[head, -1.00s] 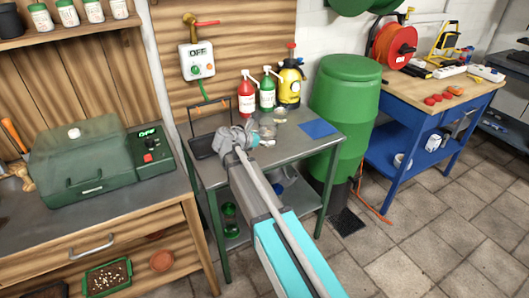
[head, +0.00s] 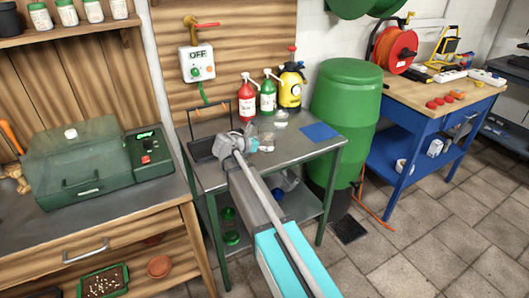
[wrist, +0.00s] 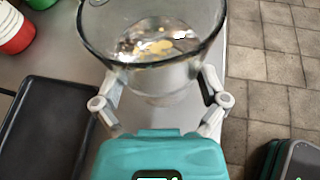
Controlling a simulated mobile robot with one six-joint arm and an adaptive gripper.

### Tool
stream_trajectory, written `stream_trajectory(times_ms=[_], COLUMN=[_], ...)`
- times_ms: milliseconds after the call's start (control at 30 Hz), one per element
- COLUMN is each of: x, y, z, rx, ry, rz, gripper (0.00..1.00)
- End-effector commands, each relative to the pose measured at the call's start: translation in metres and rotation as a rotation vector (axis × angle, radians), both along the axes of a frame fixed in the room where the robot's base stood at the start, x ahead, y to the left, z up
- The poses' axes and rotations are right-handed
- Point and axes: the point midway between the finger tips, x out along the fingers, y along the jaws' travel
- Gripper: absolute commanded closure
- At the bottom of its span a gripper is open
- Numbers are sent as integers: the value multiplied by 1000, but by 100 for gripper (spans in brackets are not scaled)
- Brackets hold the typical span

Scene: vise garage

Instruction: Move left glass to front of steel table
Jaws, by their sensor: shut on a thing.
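The left glass (wrist: 150,65) is clear and fills the top of the wrist view, with its open rim toward the camera. In the head view it is small, at the tip of my gripper (head: 258,142). My gripper also shows in the wrist view (wrist: 160,85), with a finger on each side of the glass, shut on it. Yellowish specks and reflections show through the glass. A second clear glass (head: 281,118) stands behind it, near the bottles. The steel table (head: 295,147) lies beneath. I cannot tell whether the held glass touches the tabletop.
A black tray (wrist: 40,130) lies left of the glass. Red (head: 248,98), green (head: 268,97) and yellow (head: 291,90) bottles stand at the table's back. A blue sheet (head: 319,131) lies at the right. A green barrel (head: 345,92) stands beside the table.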

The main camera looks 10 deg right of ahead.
Motion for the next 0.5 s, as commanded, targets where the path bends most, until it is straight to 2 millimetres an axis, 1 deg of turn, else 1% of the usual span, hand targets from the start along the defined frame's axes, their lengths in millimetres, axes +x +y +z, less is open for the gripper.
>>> stream_trajectory(times_ms=[33,200,333,500], x=[-1,-1,-1,-1], y=[0,0,-1,-1], z=[-9,-22,-27,-28], rx=[-1,-1,-1,-1], ry=[-1,0,0,0], rz=[0,-1,-1,-1], gripper=[68,68,68,68])
